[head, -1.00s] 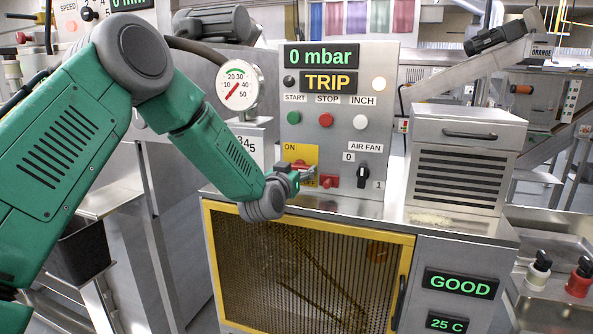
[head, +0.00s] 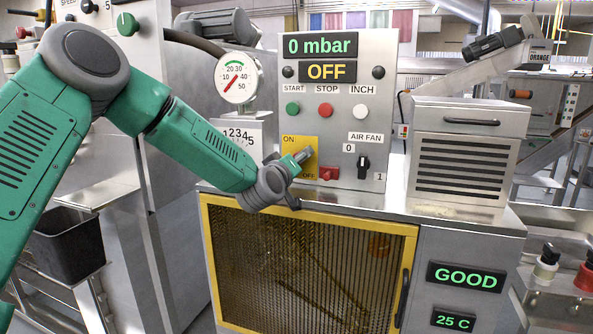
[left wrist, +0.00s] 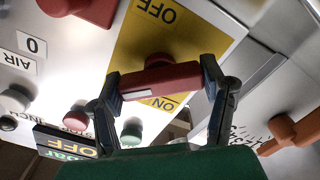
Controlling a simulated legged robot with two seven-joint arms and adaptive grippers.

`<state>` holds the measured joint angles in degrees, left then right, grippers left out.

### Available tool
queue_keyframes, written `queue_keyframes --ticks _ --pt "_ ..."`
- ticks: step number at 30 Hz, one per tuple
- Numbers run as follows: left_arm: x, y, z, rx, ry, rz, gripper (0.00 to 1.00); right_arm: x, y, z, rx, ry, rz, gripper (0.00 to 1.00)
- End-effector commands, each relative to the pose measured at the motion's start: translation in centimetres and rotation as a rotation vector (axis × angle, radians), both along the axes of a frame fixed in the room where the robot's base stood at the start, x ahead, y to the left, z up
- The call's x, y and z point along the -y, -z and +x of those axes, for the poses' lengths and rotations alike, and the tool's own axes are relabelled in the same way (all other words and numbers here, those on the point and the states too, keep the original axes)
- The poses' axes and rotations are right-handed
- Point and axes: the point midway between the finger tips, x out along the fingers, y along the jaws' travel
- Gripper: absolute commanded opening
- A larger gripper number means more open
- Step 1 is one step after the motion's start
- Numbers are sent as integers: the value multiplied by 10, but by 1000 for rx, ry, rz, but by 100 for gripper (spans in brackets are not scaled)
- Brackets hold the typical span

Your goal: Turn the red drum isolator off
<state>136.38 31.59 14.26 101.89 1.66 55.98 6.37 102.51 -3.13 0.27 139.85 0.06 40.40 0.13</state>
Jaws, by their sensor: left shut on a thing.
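The red drum isolator handle (left wrist: 160,80) sits on a yellow plate (left wrist: 135,45) marked ON and OFF. In the left wrist view my left gripper (left wrist: 163,88) has one finger at each end of the handle and is shut on it. A short white line shows near one end of the handle. In the head view my left gripper (head: 303,157) is in front of the yellow plate (head: 291,143) and hides the handle. The upper display (head: 319,46) reads 0 mbar and the display below it (head: 328,72) reads OFF. My right gripper is not in view.
A red block (head: 328,174) is just right of the plate, and the black air fan knob (head: 363,166) is further right. Green, red and white buttons stand above. A pressure gauge (head: 238,78) is at the left. A mesh door (head: 310,275) is below.

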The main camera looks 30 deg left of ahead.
Motion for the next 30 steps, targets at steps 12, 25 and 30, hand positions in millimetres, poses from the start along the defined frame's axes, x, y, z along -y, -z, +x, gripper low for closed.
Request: queue_keyframes --ticks 12,25,30 --pt "-1 6 0 90 -1 -387 36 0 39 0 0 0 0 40" --pt "-2 5 0 169 -3 -719 36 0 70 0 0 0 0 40" --pt "-1 5 0 188 -2 -800 36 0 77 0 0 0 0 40"
